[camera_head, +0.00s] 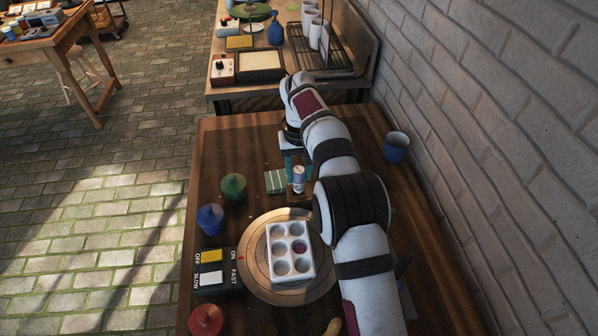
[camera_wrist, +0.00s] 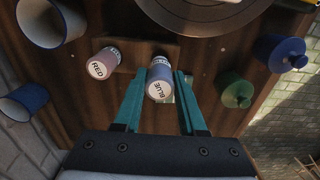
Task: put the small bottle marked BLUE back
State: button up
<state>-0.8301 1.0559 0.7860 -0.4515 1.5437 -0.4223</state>
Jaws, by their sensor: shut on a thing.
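The small bottle marked BLUE (camera_wrist: 159,82) is between the two teal fingers of my gripper (camera_wrist: 158,90) in the wrist view, and the gripper is shut on it. The bottle has a pale lid with dark lettering. In the head view the bottle (camera_head: 299,181) shows in front of my gripper (camera_head: 296,168), near the middle of the table. The small bottle marked RED (camera_wrist: 101,64) stands left of it in the wrist view. A brown wooden holder (camera_wrist: 135,48) lies just beyond both bottles. Whether the BLUE bottle's base touches anything is hidden.
A green striped block (camera_head: 276,182) lies close to the BLUE bottle. A round turntable (camera_head: 258,282) bears a white palette (camera_head: 280,234). Green (camera_head: 233,188), blue (camera_head: 211,219) and red (camera_head: 206,320) pots stand left. A blue-white cup (camera_head: 396,148) stands by the wall.

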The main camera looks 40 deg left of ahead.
jog(key=shift+f, duration=0.15)
jog(key=shift+f, duration=1.5)
jog(key=o, duration=0.9)
jog(key=shift+o, duration=0.4)
jog(key=o, duration=0.4)
jog(key=shift+c, duration=0.2)
jog(key=shift+r, duration=3.55)
